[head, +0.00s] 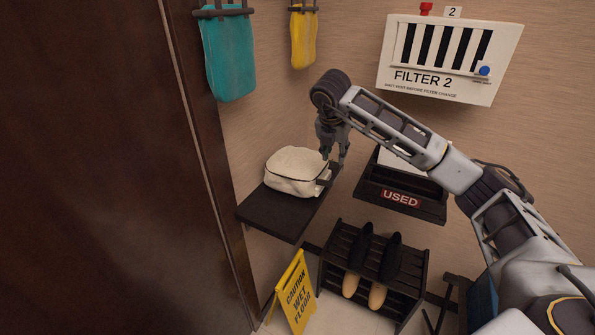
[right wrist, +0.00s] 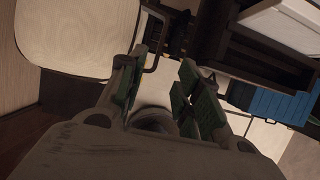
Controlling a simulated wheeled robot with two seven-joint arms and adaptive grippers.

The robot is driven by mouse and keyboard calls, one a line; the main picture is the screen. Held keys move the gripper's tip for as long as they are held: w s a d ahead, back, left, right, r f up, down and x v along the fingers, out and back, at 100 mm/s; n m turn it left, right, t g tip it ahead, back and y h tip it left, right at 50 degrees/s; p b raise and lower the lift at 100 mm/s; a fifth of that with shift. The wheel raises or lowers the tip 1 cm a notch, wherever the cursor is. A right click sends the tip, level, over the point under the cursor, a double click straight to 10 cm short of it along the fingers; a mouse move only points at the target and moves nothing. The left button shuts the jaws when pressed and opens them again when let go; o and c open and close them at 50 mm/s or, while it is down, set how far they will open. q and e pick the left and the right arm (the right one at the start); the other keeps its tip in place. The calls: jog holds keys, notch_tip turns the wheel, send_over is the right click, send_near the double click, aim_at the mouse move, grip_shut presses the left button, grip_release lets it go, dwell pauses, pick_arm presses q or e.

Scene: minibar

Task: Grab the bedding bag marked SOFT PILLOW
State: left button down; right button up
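A cream-white soft bag (head: 297,170) with dark piping sits on a dark wall shelf (head: 268,214). No SOFT PILLOW marking can be read on it. A dark handle (head: 323,182) sticks out at its right end. My right gripper (head: 334,162) points down just beside that end, above the handle. In the right wrist view the bag (right wrist: 80,35) fills the upper left, and the handle (right wrist: 156,56) lies close to the left finger. The right gripper (right wrist: 160,85) has its green-padded fingers apart. Whether it touches the handle is unclear. My left gripper is out of view.
A dark tray labelled USED (head: 400,198) is right of the shelf, close to my right forearm. A FILTER 2 unit (head: 440,60) hangs above. Below stand a shoe rack (head: 345,245) and a yellow wet-floor sign (head: 295,290). A dark panel (head: 90,170) fills the left.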

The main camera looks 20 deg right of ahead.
aim_at(337, 174)
jog(key=shift+d+r, duration=0.1)
jog(key=shift+d, duration=0.05)
jog(key=shift+p+x, duration=0.7)
jog(key=shift+x, duration=3.65)
jog(key=shift+w+p+x, duration=0.2)
jog(key=shift+p+x, duration=0.55)
jog(key=shift+x, duration=1.7)
